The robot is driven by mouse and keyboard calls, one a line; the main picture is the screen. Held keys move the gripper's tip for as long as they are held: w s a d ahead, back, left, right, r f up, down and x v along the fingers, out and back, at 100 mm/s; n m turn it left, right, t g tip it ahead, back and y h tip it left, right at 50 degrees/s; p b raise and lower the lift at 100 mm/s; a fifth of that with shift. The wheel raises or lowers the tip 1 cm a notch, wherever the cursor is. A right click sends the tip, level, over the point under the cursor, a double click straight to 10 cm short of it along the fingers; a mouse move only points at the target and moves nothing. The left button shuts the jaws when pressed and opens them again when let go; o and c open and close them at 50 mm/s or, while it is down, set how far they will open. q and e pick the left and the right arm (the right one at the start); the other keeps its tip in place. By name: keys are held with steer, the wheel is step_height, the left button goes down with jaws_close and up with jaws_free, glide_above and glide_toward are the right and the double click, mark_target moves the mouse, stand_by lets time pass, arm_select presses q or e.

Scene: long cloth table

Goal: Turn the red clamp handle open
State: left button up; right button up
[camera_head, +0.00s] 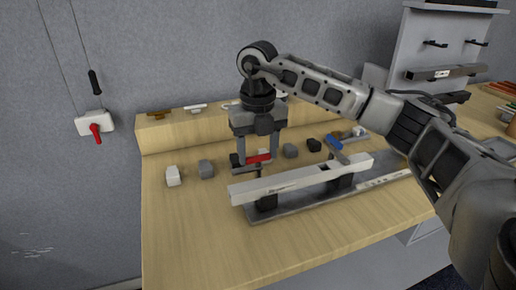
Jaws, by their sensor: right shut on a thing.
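The red clamp handle (258,159) lies roughly level just behind the left part of a long pale bar (300,179). My right gripper (257,156) points down from above, with its fingers at the two sides of the red handle, shut on it. The clamp's dark lower parts are partly hidden behind the bar and fingers. A second clamp with a blue handle (334,142) stands to the right, apart from the gripper. My left gripper is not in view.
The bar sits on dark supports over a grey base (290,213) on the wooden table (190,235). Several small white, grey and black blocks stand behind it, with a raised wooden ledge (160,133) at the back. A wall box with a red lever (95,130) is at left. The front left tabletop is clear.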

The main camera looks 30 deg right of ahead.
mark_target(258, 156)
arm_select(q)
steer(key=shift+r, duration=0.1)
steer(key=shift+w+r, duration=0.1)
arm_select(e)
steer(key=o, duration=1)
steer(key=shift+r, duration=0.1)
arm_select(q)
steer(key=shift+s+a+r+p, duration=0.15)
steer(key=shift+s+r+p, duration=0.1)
steer(key=shift+p, duration=0.75)
arm_select(e)
steer(key=shift+r, duration=7.95)
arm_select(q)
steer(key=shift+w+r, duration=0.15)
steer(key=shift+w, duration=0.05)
